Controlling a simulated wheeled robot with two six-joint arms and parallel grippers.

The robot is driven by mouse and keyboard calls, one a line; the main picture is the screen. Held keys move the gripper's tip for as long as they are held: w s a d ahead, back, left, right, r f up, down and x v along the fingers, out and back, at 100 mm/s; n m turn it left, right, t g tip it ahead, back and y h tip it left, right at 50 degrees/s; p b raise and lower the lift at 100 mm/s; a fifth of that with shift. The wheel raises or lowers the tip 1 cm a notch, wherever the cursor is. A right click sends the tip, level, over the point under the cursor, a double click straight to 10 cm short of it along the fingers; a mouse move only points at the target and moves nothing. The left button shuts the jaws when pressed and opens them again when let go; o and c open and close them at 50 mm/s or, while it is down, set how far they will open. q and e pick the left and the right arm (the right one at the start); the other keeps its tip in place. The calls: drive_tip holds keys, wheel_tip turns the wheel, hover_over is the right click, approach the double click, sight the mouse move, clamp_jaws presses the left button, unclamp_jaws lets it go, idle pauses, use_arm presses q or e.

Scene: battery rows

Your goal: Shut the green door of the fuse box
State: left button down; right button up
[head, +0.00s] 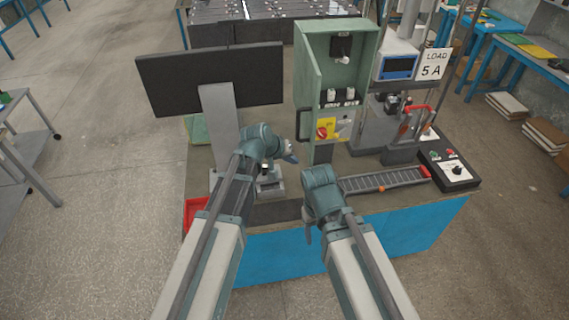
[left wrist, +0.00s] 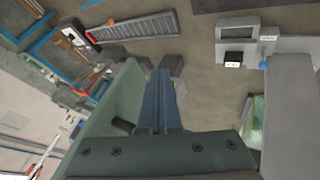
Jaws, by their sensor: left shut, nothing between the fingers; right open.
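The green fuse box (head: 342,72) stands upright at the back of the bench in the head view, its front open. Its green door (head: 302,80) stands open at the left side, seen nearly edge-on. In the left wrist view a green panel (left wrist: 118,95), apparently the door, lies just left of my fingers, with a dark knob on it. My left gripper (head: 291,153) is shut and empty, low and left of the door; it also shows in the left wrist view (left wrist: 161,85). Whether it touches the door, I cannot tell. My right gripper (head: 308,228) is open at the bench's front edge.
A black monitor (head: 210,78) stands left of the fuse box. A yellow panel with a red knob (head: 325,130) sits below the box interior. A grey roller track (head: 385,180) and a black control box (head: 450,172) lie to the right. A load sign (head: 433,64) stands behind.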

use_arm(q)
drive_tip(key=shift+w+d+r, duration=0.1)
drive_tip(key=shift+d, duration=0.65)
drive_tip(key=shift+w+d+r, duration=0.1)
drive_tip(key=shift+d, duration=0.65)
